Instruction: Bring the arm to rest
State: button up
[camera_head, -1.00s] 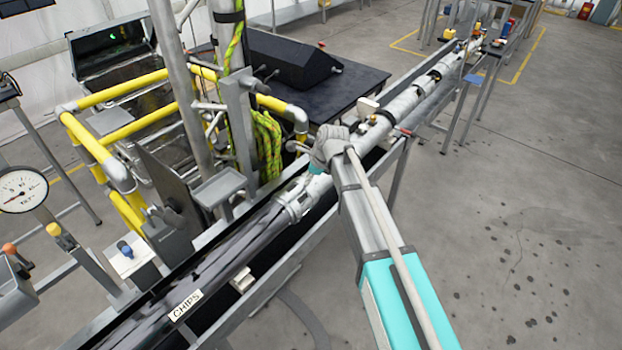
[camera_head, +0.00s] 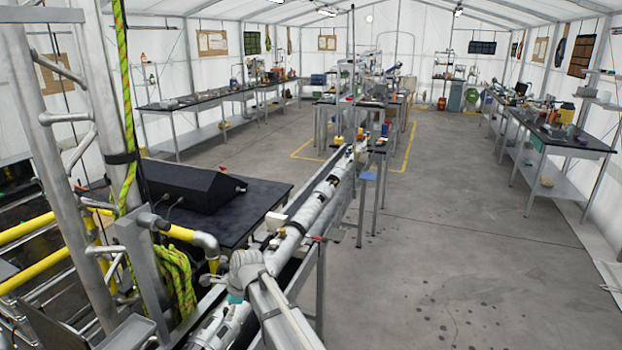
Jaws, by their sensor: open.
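My arm (camera_head: 283,312) comes up from the bottom edge, left of centre, in the head view. It bends at a grey joint (camera_head: 246,264), with a bit of teal just below it. This joint is over the long trough line, close to the silver pipe (camera_head: 318,200). I cannot tell if it touches anything. My gripper's fingers cannot be made out beyond the wrist, among the metal parts at the bottom edge.
A black table (camera_head: 255,200) carries a dark sloped box (camera_head: 187,184). Benches (camera_head: 560,140) line the right wall. The concrete floor (camera_head: 440,260) at right is clear.

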jog(key=s+d+n+h, duration=0.1)
jog(key=s+d+n, duration=0.3)
jog(key=d, duration=1)
jog(key=s+d+n+h, duration=0.1)
jog(key=s+d+n, duration=0.3)
jog(key=d, duration=1.1)
jog(key=s+d+f+n+h, duration=0.1)
jog(key=s+d+n+h, duration=0.1)
jog(key=d+n, duration=0.6)
jog(key=s+d, duration=0.1)
jog(key=d, duration=0.5)
jog(key=shift+s+d, duration=0.35)
jog(key=shift+s, duration=0.05)
jog(key=shift+f, duration=0.1)
